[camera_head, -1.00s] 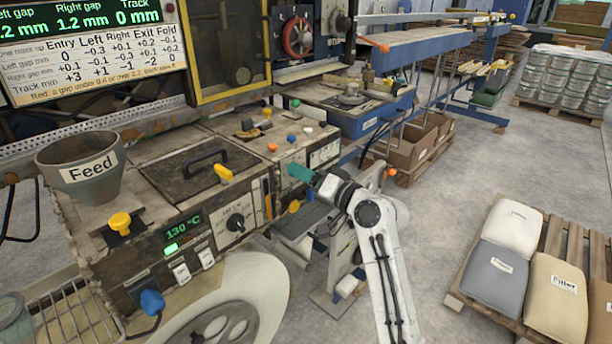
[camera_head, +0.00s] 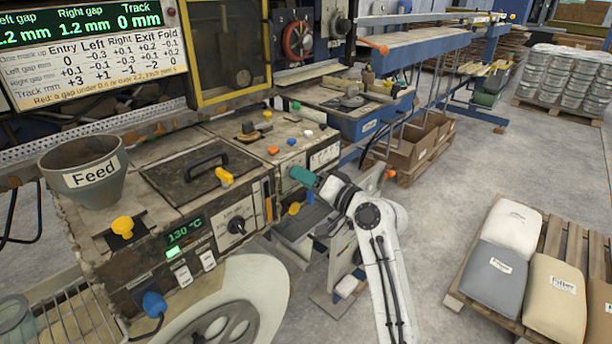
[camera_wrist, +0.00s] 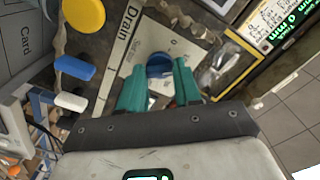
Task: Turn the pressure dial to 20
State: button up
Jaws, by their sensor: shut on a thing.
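My gripper (camera_wrist: 159,74), with two teal fingers, is closed around a round blue knob (camera_wrist: 160,64) on a light panel in the wrist view. One finger lies on each side of the knob. The panel's small print and any pointer mark are too small or hidden to read, so I cannot tell the setting. In the head view my gripper (camera_head: 302,176) is at the right end of the machine's front, and the knob is hidden there. A black dial (camera_head: 236,226) sits further left on the machine's front, apart from my gripper.
A Feed hopper (camera_head: 84,170) and a yellow knob (camera_head: 122,226) are on the machine's left. A gap and track screen (camera_head: 95,62) hangs above. A pallet with sacks (camera_head: 495,272) stands on the right. Clear floor lies between the arm and the pallet.

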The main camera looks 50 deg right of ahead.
jog(key=shift+m+p, duration=3.2)
jog(key=shift+m, duration=0.6)
jog(key=shift+f, duration=0.1)
jog(key=o, duration=1)
jog(key=shift+o, duration=0.2)
jog(key=shift+s, duration=0.1)
jog(key=s+b, duration=0.2)
jog(key=s, duration=0.8)
jog(key=shift+s+d, duration=0.2)
jog(key=shift+s, duration=0.15)
